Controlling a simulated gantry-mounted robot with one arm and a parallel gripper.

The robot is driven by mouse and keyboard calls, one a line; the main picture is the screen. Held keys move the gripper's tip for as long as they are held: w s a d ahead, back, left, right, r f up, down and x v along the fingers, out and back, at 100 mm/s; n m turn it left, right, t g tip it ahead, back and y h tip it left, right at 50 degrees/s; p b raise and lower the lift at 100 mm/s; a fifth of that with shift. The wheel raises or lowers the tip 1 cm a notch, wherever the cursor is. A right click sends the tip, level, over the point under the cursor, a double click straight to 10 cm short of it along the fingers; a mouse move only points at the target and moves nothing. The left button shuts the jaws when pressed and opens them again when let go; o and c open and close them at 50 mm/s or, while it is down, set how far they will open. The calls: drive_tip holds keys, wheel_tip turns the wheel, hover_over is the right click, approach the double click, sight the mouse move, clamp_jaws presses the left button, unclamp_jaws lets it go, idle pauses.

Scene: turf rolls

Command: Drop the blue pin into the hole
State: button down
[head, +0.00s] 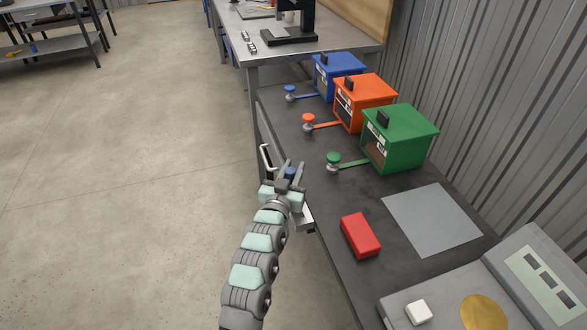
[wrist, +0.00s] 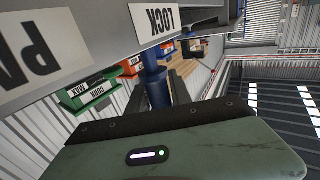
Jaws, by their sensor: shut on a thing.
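The blue pin (wrist: 157,90) stands between the two dark fingers of my gripper (wrist: 160,97) in the wrist view. Its upper end meets or passes in front of the grey metal edge that carries a LOCK label (wrist: 156,20). In the head view only a small blue part of the pin (head: 291,173) shows between the fingers. My gripper (head: 289,170) is shut on the pin, at the left edge of the dark bench (head: 300,150). I cannot make out the hole in either view, nor tell whether the pin is in it.
Blue (head: 338,77), orange (head: 365,101) and green (head: 400,138) boxes with knobbed levers line the bench. A red block (head: 360,236), a grey sheet (head: 432,219) and a grey console (head: 530,285) lie nearer. A pale handle (head: 265,156) sticks out beside my gripper. The floor at left is clear.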

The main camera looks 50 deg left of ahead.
drive_tip(key=shift+f+b, duration=0.9)
drive_tip(key=shift+f, duration=0.3)
drive_tip(key=c, duration=1.1)
unclamp_jaws()
drive_tip(key=p+v, duration=0.4)
drive_tip(key=v, duration=0.6)
drive_tip(key=shift+s+d, duration=0.2)
drive_tip(key=shift+s, duration=0.15)
